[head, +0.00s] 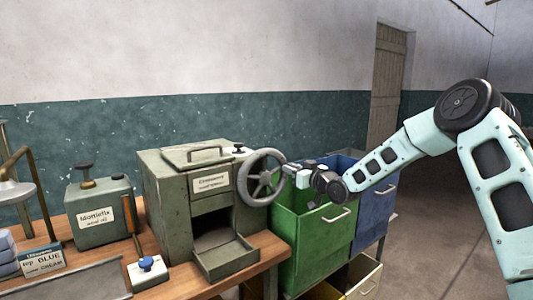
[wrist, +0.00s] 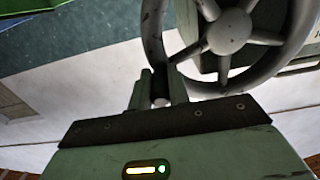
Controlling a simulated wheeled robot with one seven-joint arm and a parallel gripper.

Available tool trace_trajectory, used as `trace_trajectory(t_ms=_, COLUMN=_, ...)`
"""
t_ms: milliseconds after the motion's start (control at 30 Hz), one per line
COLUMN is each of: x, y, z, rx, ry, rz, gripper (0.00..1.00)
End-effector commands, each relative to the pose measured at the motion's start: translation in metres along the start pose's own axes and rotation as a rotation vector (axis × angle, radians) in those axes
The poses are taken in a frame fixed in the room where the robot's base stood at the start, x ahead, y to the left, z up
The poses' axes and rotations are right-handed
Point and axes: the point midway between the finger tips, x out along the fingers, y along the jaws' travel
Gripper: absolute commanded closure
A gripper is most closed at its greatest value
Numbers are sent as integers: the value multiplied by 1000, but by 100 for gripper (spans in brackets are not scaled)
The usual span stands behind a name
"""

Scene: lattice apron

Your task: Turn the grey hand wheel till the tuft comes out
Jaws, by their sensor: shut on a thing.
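The grey hand wheel (head: 263,181) stands on the right side of a grey-green machine (head: 165,190) with a label on its front. My gripper (head: 290,170) reaches the wheel's right edge from the right and is shut on it. In the wrist view the wheel's hub and spokes (wrist: 228,32) fill the upper right, and its rim runs down to between my two fingers (wrist: 161,88). The machine's front opening (head: 211,224) is dark inside. The tray (head: 228,263) below it looks empty. No tuft shows.
A green bin (head: 310,238) and a blue bin (head: 372,215) stand right of the bench, beneath my forearm. On the bench are a green canister (head: 100,212), a blue-knobbed switch box (head: 147,272) and a small sign (head: 42,260). The floor at the right is clear.

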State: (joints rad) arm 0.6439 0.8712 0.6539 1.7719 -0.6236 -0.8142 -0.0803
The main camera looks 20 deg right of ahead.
Motion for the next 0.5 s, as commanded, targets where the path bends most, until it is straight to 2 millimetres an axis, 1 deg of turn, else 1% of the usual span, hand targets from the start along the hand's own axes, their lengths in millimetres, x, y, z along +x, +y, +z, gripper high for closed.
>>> trace_trajectory(t_ms=33, x=0, y=1, z=10, rx=-1, ry=-2, rz=1, gripper=98)
trace_trajectory(t_ms=233, x=0, y=3, z=36, rx=0, ry=-3, rz=1, gripper=98)
trace_trajectory(t_ms=300, x=0, y=4, z=38, rx=0, ry=-3, rz=0, gripper=98)
trace_trajectory(t_ms=500, x=0, y=4, z=35, rx=0, ry=-2, rz=0, gripper=98)
